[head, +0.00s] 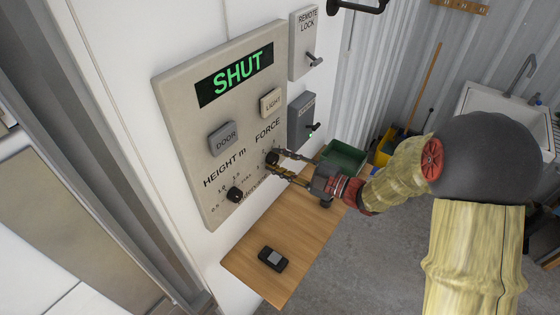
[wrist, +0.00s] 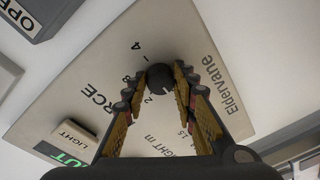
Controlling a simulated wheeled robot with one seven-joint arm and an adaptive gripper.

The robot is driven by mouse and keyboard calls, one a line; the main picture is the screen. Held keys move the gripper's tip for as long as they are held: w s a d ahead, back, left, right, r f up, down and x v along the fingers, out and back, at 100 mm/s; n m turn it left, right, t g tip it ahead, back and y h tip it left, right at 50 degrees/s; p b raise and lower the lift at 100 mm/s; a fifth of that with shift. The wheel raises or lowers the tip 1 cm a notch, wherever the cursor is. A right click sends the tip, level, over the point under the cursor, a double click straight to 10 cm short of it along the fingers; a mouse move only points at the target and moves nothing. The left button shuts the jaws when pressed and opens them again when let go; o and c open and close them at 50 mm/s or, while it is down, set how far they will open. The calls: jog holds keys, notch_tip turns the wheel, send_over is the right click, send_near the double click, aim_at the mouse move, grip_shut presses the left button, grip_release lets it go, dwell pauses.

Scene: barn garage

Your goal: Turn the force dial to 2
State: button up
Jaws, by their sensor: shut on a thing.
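The force dial (head: 272,157) is a small black knob under the word FORCE on the beige wall panel (head: 190,112). My gripper (head: 281,164) reaches it from the right. In the wrist view the round knob (wrist: 160,77) sits between the two fingertips of my gripper (wrist: 159,82), which are shut on it. Scale marks 2 and 4 show around the knob; the fingers hide part of the scale. I cannot tell which mark the dial points to.
The panel's display (head: 236,74) reads SHUT. A DOOR button (head: 225,138), a LIGHT button (head: 270,102) and the height dial (head: 235,194) are close by. A wooden shelf (head: 250,268) below holds a black handheld device (head: 272,258) and a green bin (head: 342,157).

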jog(key=c, duration=0.3)
jog(key=shift+m, duration=0.4)
jog(key=m+p, duration=0.1)
jog(key=m, duration=0.2)
jog(key=shift+m+p, duration=0.3)
jog(key=shift+m, duration=0.1)
jog(key=m+p, duration=0.1)
jog(key=m, duration=0.2)
jog(key=shift+s+a+f+m+t, duration=0.1)
jog(key=shift+m+t, duration=0.3)
jog(key=shift+m+p, duration=1)
jog(key=shift+m, duration=0.9)
jog(key=shift+f, duration=0.1)
jog(key=o, duration=1.2)
jog(key=shift+c, duration=0.2)
